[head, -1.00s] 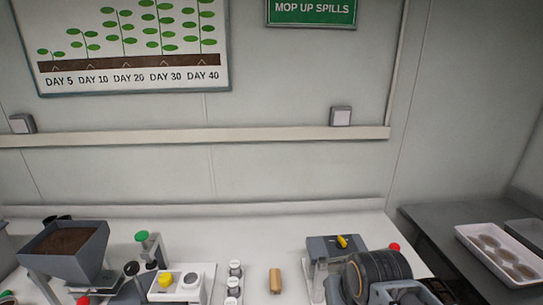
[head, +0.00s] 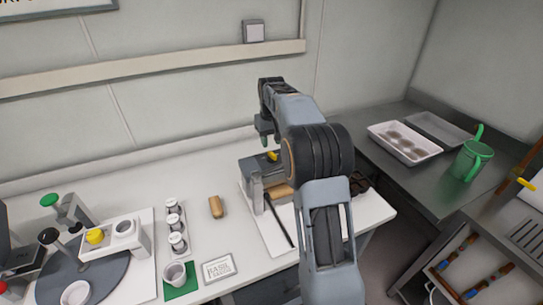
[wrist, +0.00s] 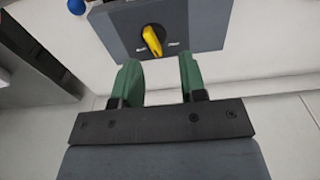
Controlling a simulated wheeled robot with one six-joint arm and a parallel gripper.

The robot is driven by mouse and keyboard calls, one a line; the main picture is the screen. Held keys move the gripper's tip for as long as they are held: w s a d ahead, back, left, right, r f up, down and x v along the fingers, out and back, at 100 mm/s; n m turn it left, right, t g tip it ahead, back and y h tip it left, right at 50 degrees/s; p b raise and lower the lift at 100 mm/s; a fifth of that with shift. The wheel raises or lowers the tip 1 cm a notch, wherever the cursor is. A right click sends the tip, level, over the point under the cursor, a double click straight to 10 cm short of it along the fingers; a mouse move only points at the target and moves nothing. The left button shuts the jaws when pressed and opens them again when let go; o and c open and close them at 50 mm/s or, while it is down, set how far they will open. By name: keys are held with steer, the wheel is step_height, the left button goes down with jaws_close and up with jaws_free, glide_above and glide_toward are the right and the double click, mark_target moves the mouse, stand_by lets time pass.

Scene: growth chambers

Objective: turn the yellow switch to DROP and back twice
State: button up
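The yellow switch (head: 273,156) is a knob on a dark grey box (head: 252,169) at the back of the white bench. In the wrist view the yellow switch (wrist: 152,40) sits on a black round dial, standing nearly upright and tilted slightly, with small white labels either side too blurred to read surely. My gripper (head: 265,132) is above and behind the box in the head view. In the wrist view my gripper (wrist: 160,78) has its two green fingers apart with nothing between them. The knob lies ahead of the fingertips, not visibly touched.
A wooden block (head: 216,207) lies left of the box. White-capped jars (head: 174,222) and a yellow-topped button (head: 95,236) stand farther left. A steel side table at right holds a white tray (head: 404,143) and a green jug (head: 472,160). Bare bench lies between block and jars.

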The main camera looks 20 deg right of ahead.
mark_target(272, 153)
steer(key=w, duration=0.1)
steer(key=w+d, duration=0.1)
steer(key=w, duration=0.1)
steer(key=shift+w+d+r+n, duration=0.15)
steer(key=shift+d+r+n, duration=0.2)
steer(key=shift+d+n, duration=0.05)
step_height(272, 153, up, 5)
steer(key=n, duration=0.2)
steer(key=shift+g, duration=0.3)
steer(key=f, duration=0.4)
steer(key=f+b, duration=0.1)
steer(key=f, duration=0.8)
steer(key=shift+s+a+f, duration=0.1)
steer(key=shift+s+f, duration=0.2)
steer(key=shift+s, duration=0.05)
jaws_close()
